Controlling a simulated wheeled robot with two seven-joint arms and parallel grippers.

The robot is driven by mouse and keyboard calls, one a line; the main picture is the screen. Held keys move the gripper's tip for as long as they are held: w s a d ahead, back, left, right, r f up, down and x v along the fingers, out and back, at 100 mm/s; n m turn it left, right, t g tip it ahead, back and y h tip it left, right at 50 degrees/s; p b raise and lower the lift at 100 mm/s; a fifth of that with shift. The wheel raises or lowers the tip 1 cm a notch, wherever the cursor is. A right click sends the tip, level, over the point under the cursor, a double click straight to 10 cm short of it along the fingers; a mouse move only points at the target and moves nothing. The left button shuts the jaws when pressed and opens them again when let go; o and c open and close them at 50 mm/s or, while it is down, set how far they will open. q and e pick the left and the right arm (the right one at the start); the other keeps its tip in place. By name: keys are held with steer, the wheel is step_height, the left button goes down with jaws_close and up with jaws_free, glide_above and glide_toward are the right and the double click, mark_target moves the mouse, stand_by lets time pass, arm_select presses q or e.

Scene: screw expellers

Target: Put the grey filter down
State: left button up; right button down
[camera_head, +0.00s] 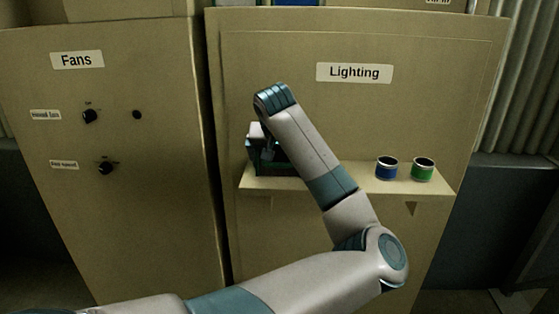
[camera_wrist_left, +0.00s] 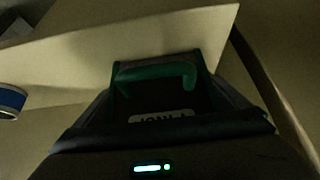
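My left arm comes in from the left and bends over to the shelf on the Lighting cabinet. My left gripper (camera_head: 264,158) is dark and sits low at the shelf's left end, partly behind my own forearm. I cannot tell whether that is a held filter or part of the gripper. I cannot make out a grey filter in either view. My right gripper is not in view.
The shelf (camera_head: 308,186) also bears a blue-banded filter (camera_head: 386,171) and a green-banded filter (camera_head: 422,172) at its right. The blue one shows at the left edge of the wrist view (camera_wrist_left: 10,99). The Fans cabinet (camera_head: 120,210) with knobs stands left. The shelf's far right end is clear.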

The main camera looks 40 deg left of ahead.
mark_target(278, 164)
arm_select(q)
steer(key=shift+o, duration=0.3)
steer(key=shift+r, duration=0.25)
steer(key=b+v, duration=0.3)
steer(key=v, duration=0.8)
steer(key=shift+s+d+r+b, duration=0.1)
steer(key=shift+b, duration=0.2)
steer(key=shift+s+r, duration=0.1)
steer(key=shift+r, duration=0.1)
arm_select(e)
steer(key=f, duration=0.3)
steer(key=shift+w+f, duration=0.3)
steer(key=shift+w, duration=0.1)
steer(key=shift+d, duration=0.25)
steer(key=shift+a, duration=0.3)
